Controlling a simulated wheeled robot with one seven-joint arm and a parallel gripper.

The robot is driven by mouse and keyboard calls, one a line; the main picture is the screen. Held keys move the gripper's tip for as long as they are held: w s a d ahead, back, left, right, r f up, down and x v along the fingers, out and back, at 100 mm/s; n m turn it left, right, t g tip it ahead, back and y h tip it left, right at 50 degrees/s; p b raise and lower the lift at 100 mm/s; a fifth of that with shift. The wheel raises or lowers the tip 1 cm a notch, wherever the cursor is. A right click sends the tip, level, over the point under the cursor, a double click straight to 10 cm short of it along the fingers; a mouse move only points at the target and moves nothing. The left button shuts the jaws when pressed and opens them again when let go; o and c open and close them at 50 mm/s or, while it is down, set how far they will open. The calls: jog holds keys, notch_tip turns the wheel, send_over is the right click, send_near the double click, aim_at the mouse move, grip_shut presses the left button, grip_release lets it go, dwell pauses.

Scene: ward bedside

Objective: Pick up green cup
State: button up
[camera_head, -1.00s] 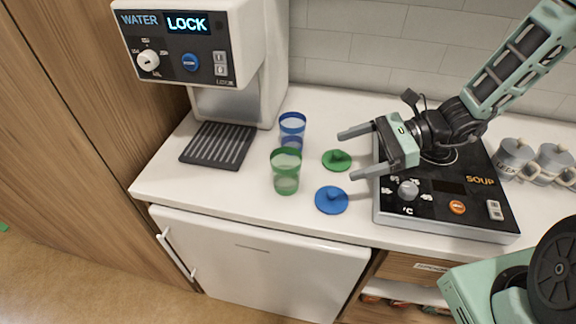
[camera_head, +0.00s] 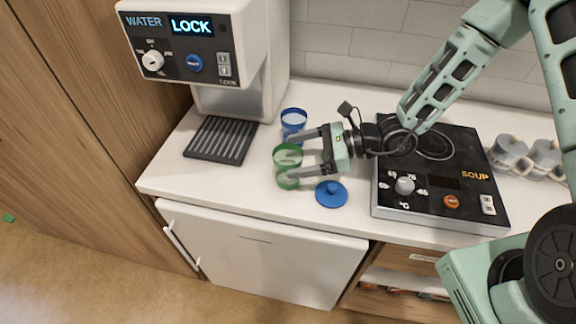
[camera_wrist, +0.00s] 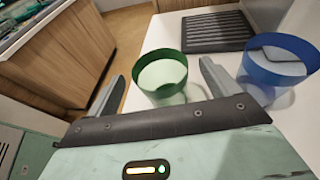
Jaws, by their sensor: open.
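The green cup (camera_head: 287,157) stands upright on the white counter in the head view. It is see-through with a darker green rim. In the wrist view the green cup (camera_wrist: 163,76) lies ahead, between my two fingers. My gripper (camera_head: 291,157) is open, with its fingers reaching to either side of the cup. One finger crosses in front of the cup's lower part in the head view. I cannot tell whether either finger touches it. The wrist view also shows both fingers of my gripper (camera_wrist: 165,85) apart.
A blue cup (camera_head: 293,118) stands just behind the green cup, close to my far finger. A blue lid (camera_head: 331,194) lies in front of my gripper. The water dispenser (camera_head: 215,45) with its drip tray (camera_head: 220,140) is at left; the soup cooker (camera_head: 440,200) is at right.

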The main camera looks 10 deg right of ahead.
aim_at(280, 156)
jog(key=x, duration=0.1)
jog(key=p+x, duration=0.1)
jog(key=x, duration=0.2)
jog(key=shift+r+p, duration=0.3)
jog(key=shift+p, duration=0.05)
jog(key=shift+w+a+f, duration=0.1)
jog(key=shift+a+f, duration=0.1)
jog(key=shift+a, duration=0.15)
jog(key=c, duration=1.1)
jog(key=shift+o, duration=0.2)
